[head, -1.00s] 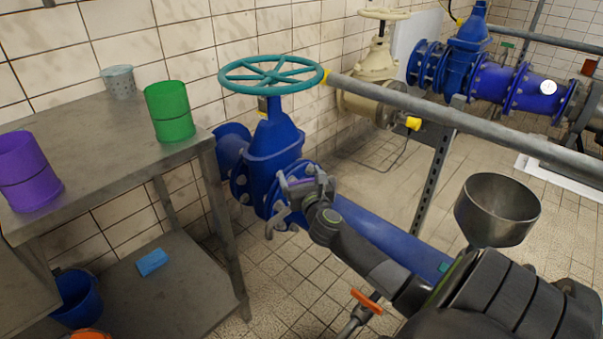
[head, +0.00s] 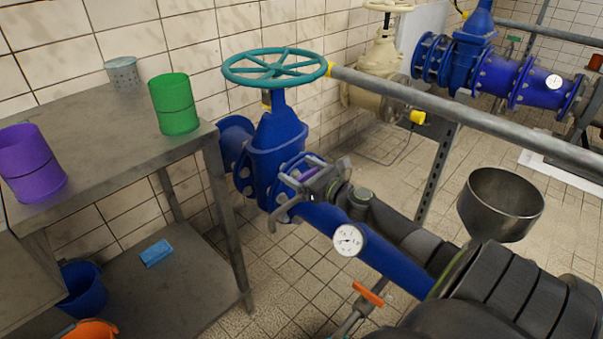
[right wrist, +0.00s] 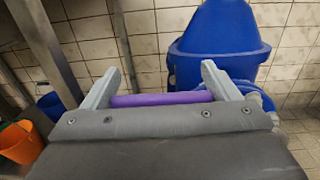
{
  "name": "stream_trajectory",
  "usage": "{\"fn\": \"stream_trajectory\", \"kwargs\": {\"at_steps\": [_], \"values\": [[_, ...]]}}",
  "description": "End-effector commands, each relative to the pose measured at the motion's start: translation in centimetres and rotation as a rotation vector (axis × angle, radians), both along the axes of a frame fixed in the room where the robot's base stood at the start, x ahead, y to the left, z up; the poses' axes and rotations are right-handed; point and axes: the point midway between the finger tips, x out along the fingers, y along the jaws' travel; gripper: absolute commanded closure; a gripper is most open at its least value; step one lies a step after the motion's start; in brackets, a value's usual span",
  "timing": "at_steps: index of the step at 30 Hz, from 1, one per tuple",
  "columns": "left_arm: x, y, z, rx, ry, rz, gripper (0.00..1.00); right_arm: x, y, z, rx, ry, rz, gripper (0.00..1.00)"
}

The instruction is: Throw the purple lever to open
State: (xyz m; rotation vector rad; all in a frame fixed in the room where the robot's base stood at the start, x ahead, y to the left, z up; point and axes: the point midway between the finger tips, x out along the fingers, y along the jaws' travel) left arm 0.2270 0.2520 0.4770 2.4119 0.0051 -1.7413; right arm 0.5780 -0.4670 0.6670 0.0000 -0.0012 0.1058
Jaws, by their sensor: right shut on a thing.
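The purple lever (head: 309,173) is mostly hidden by my right gripper (head: 304,193) in the head view, beside the blue pipe's flange. In the right wrist view, the purple lever (right wrist: 160,99) lies crosswise between the two grey fingers of my right gripper (right wrist: 160,84). The right gripper is shut on it. The lever's mount and ends are hidden, so I cannot tell its full angle. My left gripper is not in view.
A blue valve (head: 275,145) with a teal handwheel (head: 275,68) stands behind the gripper. A gauge (head: 348,240) sits on the blue pipe. An orange-handled valve (head: 368,294) and a steel funnel (head: 500,205) are nearby. A metal table (head: 110,150) stands left.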

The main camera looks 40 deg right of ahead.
Motion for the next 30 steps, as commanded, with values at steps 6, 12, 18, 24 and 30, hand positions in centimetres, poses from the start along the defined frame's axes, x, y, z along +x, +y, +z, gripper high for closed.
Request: {"fn": "stream_trajectory", "kwargs": {"at_steps": [6, 12, 18, 24, 30], "values": [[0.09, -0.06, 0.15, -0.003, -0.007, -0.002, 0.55, 0.02, 0.03, 0.13, -0.001, 0.000, 0.015, 0.41], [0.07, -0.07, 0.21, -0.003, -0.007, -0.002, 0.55, -0.01, 0.04, 0.10, -0.001, 0.000, 0.015, 0.41], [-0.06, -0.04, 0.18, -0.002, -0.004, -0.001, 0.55, -0.03, 0.04, 0.05, 0.000, 0.001, 0.014, 0.00], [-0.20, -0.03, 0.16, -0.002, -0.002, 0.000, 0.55, -0.04, 0.04, 0.01, 0.000, 0.001, 0.013, 0.00], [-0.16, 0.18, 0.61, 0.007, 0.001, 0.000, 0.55, -0.04, 0.60, 0.17, 0.002, 0.001, 0.014, 0.00]]}}
